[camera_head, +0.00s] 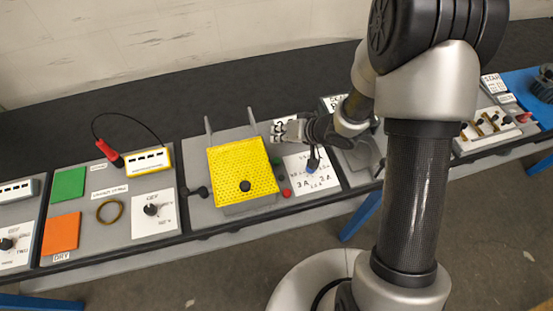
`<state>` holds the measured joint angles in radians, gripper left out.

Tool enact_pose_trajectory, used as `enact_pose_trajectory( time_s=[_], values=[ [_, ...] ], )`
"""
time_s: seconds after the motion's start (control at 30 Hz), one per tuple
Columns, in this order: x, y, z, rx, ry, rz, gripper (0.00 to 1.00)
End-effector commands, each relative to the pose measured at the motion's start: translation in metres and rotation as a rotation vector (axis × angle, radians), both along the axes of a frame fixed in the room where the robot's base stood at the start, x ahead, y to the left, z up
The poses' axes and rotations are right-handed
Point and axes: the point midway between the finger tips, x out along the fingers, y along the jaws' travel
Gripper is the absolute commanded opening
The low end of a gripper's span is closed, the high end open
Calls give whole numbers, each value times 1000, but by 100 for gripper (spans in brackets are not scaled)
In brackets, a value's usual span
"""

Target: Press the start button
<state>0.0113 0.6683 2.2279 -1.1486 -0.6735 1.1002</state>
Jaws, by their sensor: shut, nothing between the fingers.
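A small green button (277,161) sits on the grey panel just right of the yellow perforated guard (225,170). It looks like the start button, but no label on it is readable. A red button (287,193) lies below it in the picture. My gripper (279,131) is shut and empty. It points left and shows above the green button in the picture, over a white label card. I cannot tell its height above the panel. My arm hides part of the panels to the right.
The yellow guard has a black knob (245,186) and two grey posts behind it. A white card (318,184) marked 3A and 2A lies right of the buttons, with a blue-tipped part over it. Other panels line both sides.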

Motion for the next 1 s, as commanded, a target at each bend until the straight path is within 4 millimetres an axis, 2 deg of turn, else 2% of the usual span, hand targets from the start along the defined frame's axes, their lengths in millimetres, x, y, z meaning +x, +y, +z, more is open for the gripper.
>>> enact_pose_trajectory(
  time_s=[0.27, 0.8, 1.0],
  values=[
    [0, 0, -20, 0, -1, 1, 0],
    [0, 0, -81, -1, 1, -1, 0],
    [0, 0, -88, -1, -1, 0, 0]
  ],
)
